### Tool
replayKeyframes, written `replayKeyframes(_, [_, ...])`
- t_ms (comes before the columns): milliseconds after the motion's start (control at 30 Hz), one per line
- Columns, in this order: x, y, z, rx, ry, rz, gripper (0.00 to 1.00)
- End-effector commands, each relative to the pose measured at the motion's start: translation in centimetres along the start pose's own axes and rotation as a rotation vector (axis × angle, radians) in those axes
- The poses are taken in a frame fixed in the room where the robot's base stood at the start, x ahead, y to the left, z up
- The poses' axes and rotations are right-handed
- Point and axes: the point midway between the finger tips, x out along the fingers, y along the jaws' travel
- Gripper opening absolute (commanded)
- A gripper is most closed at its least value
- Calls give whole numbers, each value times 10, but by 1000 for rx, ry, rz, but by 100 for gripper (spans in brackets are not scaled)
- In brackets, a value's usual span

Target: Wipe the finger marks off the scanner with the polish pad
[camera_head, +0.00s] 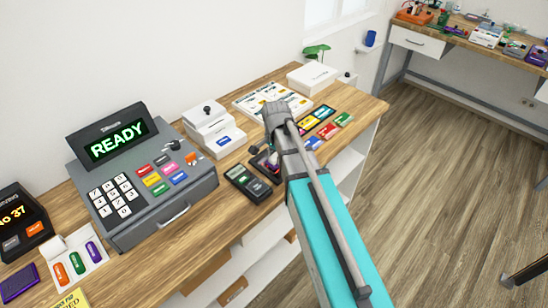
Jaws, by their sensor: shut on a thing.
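My gripper (264,152) is over the counter, right of the cash register, mostly hidden by my own wrist and arm. A dark handheld device (248,184) with a small screen and coloured keys lies on the counter just below and left of the gripper. It may be the scanner, but I cannot tell for sure. Finger marks are too small to make out. Whether the held thing touches anything is hidden.
A grey cash register (160,205) reading READY stands left. White boxes (208,128) stand behind the gripper. Bare wooden counter (205,218) lies between register and device.

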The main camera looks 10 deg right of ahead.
Motion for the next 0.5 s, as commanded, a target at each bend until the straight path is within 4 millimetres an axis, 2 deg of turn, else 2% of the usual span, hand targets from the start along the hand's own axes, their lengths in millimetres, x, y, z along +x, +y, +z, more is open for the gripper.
replayKeyframes(500, [3,0,-29,1,1,0,3])
